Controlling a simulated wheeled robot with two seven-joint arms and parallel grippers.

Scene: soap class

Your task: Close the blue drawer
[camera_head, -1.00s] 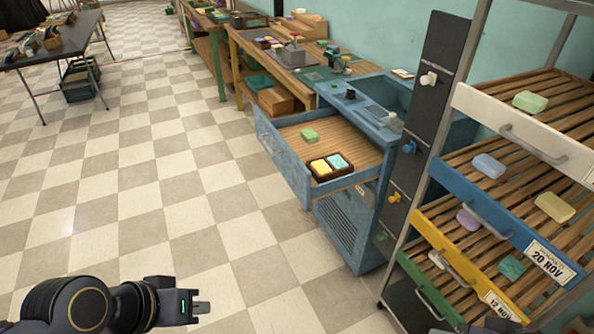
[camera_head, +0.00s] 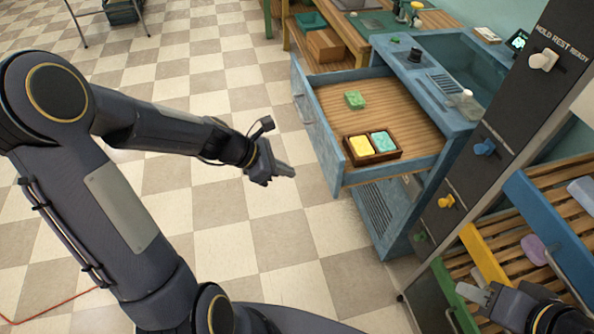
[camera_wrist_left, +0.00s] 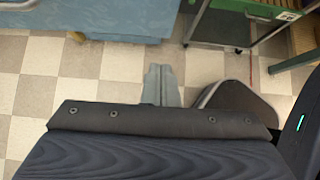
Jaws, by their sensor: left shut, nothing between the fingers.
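The blue drawer (camera_head: 321,126) is pulled well out of the blue cabinet in the head view. A green soap (camera_head: 354,99) and a dark wooden tray (camera_head: 373,158) with a yellow and a turquoise soap lie on its slatted floor. My left gripper (camera_head: 286,171) is shut and empty, over the floor to the left of the drawer front, apart from it. It also shows in the left wrist view (camera_wrist_left: 162,85), with a blue surface at the top left. My right gripper (camera_head: 473,293) is at the lower right by the rack; its finger gap is unclear.
A drying rack with a blue-fronted tray (camera_head: 552,232), a yellow-fronted tray (camera_head: 484,257) and a green-fronted tray (camera_head: 455,302) stands at the right. A dark panel with coloured knobs (camera_head: 484,147) stands beside the cabinet.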

